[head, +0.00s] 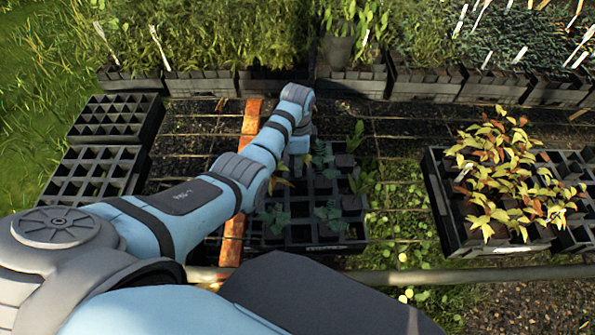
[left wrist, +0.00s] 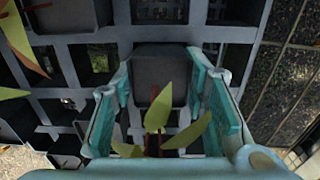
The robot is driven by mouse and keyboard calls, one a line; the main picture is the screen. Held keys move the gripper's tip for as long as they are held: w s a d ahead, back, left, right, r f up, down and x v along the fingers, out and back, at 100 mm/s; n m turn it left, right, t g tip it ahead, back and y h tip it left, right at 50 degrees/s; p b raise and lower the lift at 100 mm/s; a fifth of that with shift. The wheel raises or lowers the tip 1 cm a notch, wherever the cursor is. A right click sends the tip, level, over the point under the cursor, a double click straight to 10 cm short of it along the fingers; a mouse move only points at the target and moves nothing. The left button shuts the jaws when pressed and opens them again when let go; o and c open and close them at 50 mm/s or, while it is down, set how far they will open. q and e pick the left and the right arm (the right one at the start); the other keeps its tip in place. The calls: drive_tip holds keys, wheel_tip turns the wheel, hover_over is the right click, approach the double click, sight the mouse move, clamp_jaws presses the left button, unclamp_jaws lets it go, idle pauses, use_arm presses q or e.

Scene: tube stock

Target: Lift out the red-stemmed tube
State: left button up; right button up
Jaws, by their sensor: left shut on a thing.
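The black tray (head: 318,245) of square cells stands in the middle of the head view, with small green plants in some cells. My left gripper (head: 298,146) reaches down over its far left part; the arm hides much of it. In the left wrist view its two teal fingers (left wrist: 165,105) stand on either side of a dark square tube (left wrist: 165,75) and are shut on it. A red stem with green leaves (left wrist: 158,108) rises between the fingers. I cannot tell how far the tube is raised from its cell. My right gripper is out of view.
Another dark tube (left wrist: 62,14) and red-stemmed yellow-green leaves (left wrist: 22,42) lie close by on the left in the wrist view. Empty trays (head: 95,170) stand left; a yellow-leaved tray (head: 455,225) stands right. Planted crates (head: 425,84) line the back.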

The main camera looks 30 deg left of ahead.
use_arm(q)
clamp_jaws()
drive_tip(key=shift+r, duration=0.15)
